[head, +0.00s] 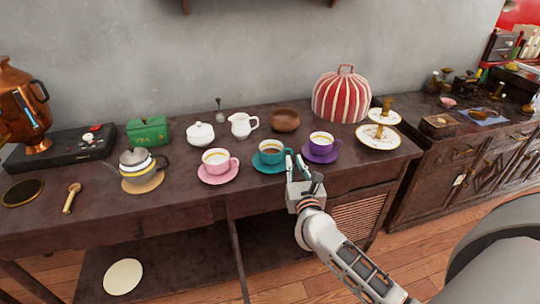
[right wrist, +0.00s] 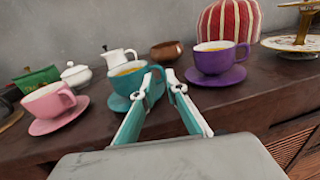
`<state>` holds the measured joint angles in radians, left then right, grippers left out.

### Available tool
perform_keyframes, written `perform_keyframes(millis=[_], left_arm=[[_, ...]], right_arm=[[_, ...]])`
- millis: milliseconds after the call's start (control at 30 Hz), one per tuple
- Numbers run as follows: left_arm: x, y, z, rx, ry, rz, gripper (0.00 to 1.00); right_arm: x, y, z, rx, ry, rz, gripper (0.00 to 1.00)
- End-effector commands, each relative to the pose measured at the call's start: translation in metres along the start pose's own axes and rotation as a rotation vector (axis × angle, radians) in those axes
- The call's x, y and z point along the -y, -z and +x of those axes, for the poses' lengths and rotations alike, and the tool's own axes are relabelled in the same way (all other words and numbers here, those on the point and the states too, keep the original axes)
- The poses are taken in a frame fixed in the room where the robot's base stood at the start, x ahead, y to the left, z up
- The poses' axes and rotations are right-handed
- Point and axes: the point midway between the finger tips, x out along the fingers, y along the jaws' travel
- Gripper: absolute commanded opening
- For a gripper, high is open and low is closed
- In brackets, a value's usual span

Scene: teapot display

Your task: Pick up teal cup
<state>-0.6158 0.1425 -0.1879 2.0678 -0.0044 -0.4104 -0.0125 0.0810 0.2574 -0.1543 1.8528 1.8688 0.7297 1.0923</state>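The teal cup (head: 271,150) holds yellowish liquid and stands upright on its teal saucer (head: 258,163) near the table's front edge. It also shows in the right wrist view (right wrist: 124,82), with its handle toward my right gripper. My right gripper (head: 295,158) is at the cup's right side. In the right wrist view its two fingertips (right wrist: 160,77) are apart, with the handle at or between them; I cannot tell whether they touch it. The fingers hide part of the handle and saucer. My left gripper is not in view.
A pink cup (head: 216,158) stands left and a purple cup (head: 321,143) close on the right. Behind are a white creamer (head: 242,125), a wooden bowl (head: 285,120) and a red striped cosy (head: 342,97). A teapot (head: 139,168) stands farther left.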

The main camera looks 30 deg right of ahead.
Motion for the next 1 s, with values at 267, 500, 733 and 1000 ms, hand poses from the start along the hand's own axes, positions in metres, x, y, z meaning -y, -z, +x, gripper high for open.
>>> perform_keyframes(millis=[267, 500, 733, 1000], left_arm=[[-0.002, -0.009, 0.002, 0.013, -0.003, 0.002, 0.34], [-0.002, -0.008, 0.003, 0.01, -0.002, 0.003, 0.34], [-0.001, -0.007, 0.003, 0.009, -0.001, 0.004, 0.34], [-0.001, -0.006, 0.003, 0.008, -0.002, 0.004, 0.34]], right_arm=[[0.003, 0.005, 0.038, 0.0, 0.0, -0.003, 0.13], [0.003, 0.004, 0.049, 0.0, -0.001, -0.003, 0.13], [0.003, 0.004, 0.048, 0.001, -0.001, -0.003, 0.0], [0.003, 0.003, 0.048, 0.002, -0.001, -0.003, 0.0]])
